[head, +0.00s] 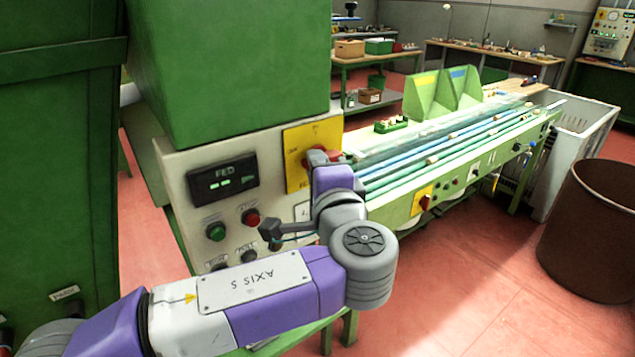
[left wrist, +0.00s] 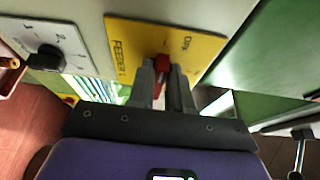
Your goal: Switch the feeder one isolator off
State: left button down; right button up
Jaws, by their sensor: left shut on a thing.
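The feeder one isolator is a yellow plate (head: 298,152) with a red handle (head: 335,154) on the front of the pale control panel. In the left wrist view the plate (left wrist: 130,38) reads "FEEDER 1" at its left and "OFF" at its upper right. There the red handle (left wrist: 161,62) sits between my fingertips. My left gripper (left wrist: 161,78) is shut on the handle. In the head view the gripper (head: 321,157) covers much of the plate and handle, so the handle's exact angle is hard to tell. My right gripper is not in view.
The panel also carries a black FED display (head: 222,182), a green button (head: 215,231), a red button (head: 251,217) and a white dial plate (left wrist: 50,47). A conveyor (head: 450,150) runs to the right. A brown bin (head: 592,230) stands on the open red floor.

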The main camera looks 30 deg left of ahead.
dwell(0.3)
pick_arm(q)
jog(key=c, duration=1.1)
grip_release()
jog(key=v, duration=0.7)
jog(key=shift+s+d+p, duration=0.2)
jog(key=shift+d+p, duration=0.05)
jog(key=shift+p, duration=0.1)
